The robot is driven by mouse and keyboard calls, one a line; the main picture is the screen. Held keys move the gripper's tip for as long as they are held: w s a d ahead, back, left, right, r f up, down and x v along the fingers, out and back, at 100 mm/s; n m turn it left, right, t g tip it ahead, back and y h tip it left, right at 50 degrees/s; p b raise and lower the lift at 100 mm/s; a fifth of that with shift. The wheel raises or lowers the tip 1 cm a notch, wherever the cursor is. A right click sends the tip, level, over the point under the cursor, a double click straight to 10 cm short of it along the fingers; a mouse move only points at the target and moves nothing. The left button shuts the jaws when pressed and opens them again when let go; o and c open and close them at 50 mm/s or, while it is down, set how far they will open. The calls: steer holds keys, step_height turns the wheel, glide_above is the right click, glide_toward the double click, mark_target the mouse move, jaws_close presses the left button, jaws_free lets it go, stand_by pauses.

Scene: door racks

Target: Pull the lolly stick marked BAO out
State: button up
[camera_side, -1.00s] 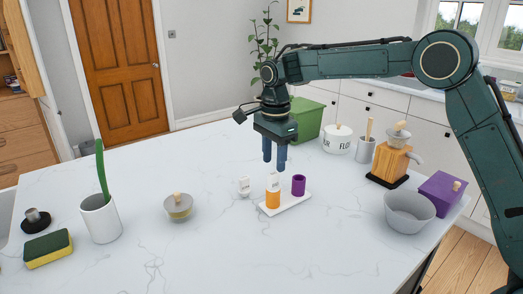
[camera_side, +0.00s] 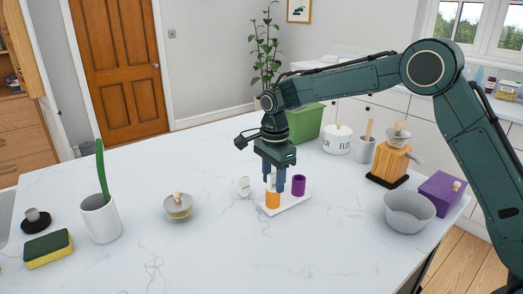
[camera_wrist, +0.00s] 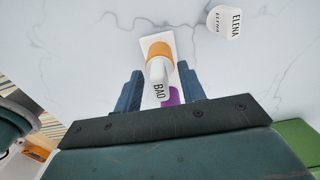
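The white lolly stick marked BAO (camera_wrist: 158,88) stands upright in the orange cup (camera_wrist: 159,49). In the side view the stick (camera_side: 272,184) is partly hidden by my fingers, above the orange cup (camera_side: 272,200). My gripper (camera_side: 274,184) has come down over it, pointing straight down. In the wrist view the two blue fingers of my gripper (camera_wrist: 160,72) are apart, one on each side of the stick. A gap shows on both sides, so my gripper is open and not holding it.
The white base (camera_side: 292,202) also carries a purple cup (camera_side: 298,185). A white piece marked ELENA (camera_wrist: 224,22) is on the counter beside it. The counter in front is clear.

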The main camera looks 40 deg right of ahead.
mark_target(274, 173)
jaws_close()
steer(key=shift+r, duration=0.25)
steer(key=shift+r, duration=2.2)
